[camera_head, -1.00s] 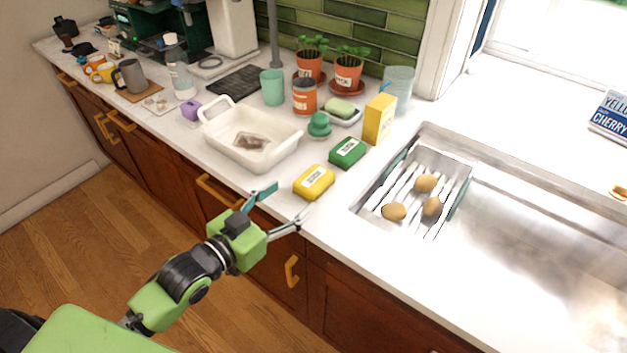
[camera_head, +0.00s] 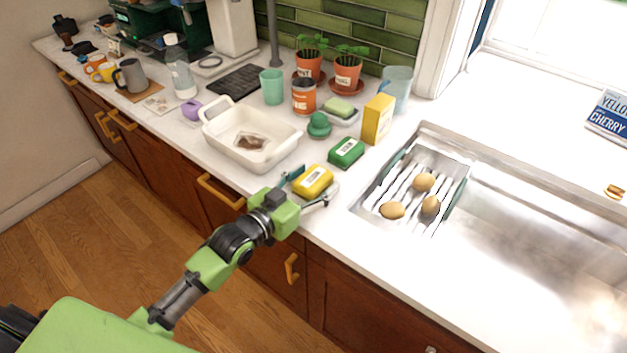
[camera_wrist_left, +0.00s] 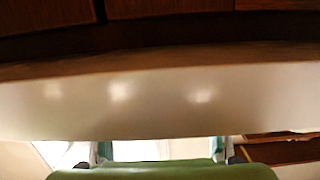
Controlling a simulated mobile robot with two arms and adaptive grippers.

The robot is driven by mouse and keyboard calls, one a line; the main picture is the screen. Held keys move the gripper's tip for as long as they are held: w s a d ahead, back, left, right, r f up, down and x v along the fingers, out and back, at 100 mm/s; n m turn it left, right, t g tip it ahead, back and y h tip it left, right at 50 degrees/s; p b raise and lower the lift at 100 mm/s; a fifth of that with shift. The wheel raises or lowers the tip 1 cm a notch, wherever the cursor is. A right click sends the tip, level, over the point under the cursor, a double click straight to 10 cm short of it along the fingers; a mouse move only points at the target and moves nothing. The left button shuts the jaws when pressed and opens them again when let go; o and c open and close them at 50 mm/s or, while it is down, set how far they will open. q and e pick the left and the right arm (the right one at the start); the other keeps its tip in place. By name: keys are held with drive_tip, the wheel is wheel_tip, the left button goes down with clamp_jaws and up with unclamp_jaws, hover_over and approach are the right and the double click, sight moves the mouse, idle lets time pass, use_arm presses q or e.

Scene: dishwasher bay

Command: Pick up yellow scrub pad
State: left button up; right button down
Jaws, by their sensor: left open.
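The yellow scrub pad (camera_head: 313,181) lies on the white counter near its front edge, with a pale label on top. My left gripper (camera_head: 308,188) is open at the counter's front edge, with one finger at the pad's left side and the other at its right front. I cannot tell whether the fingers touch the pad. The left wrist view shows a pale, blurred counter edge (camera_wrist_left: 160,100) and part of my green gripper; the pad cannot be made out there. My right gripper is not in view.
A green scrub pad (camera_head: 346,152) lies just behind the yellow one. A white basin (camera_head: 222,143) stands to the left, a yellow box (camera_head: 378,119) behind. The sink (camera_head: 510,240) with a rack (camera_head: 412,166) holding several brown, egg-shaped things is to the right.

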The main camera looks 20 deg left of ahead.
use_arm(q)
drive_tip(key=c, duration=1.2)
drive_tip(key=shift+o, duration=0.2)
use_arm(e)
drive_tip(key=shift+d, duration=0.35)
use_arm(q)
drive_tip(key=shift+r, duration=0.1)
